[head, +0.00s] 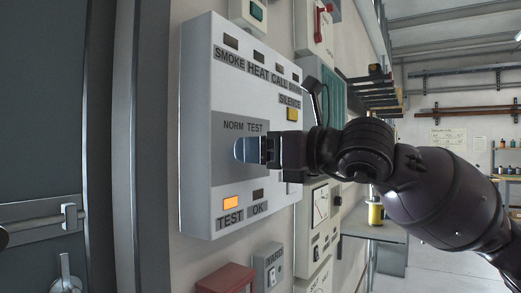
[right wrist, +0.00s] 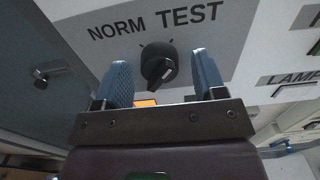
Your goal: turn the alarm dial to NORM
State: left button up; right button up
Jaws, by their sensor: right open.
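The alarm panel (head: 205,110) is a light grey wall box with a darker plate marked NORM on the left and TEST on the right. The black alarm dial (right wrist: 158,65) sits below these words in the right wrist view; my gripper hides it in the head view. I cannot tell for sure which mark its pointer faces. The TEST lamp (head: 231,203) glows orange; the OK lamp (head: 258,194) is dark. My right gripper (head: 248,150) is open at the dial plate. In the right wrist view its blue fingers (right wrist: 160,63) stand either side of the dial, with gaps showing.
A yellow SILENCE button (head: 292,114) is on the panel's right side. A red box (head: 226,278) and a small grey switch box (head: 269,266) are below. A dark door (head: 40,120) with a push bar is at left. More wall boxes stand behind my right arm.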

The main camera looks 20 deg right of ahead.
jog(key=c, duration=0.9)
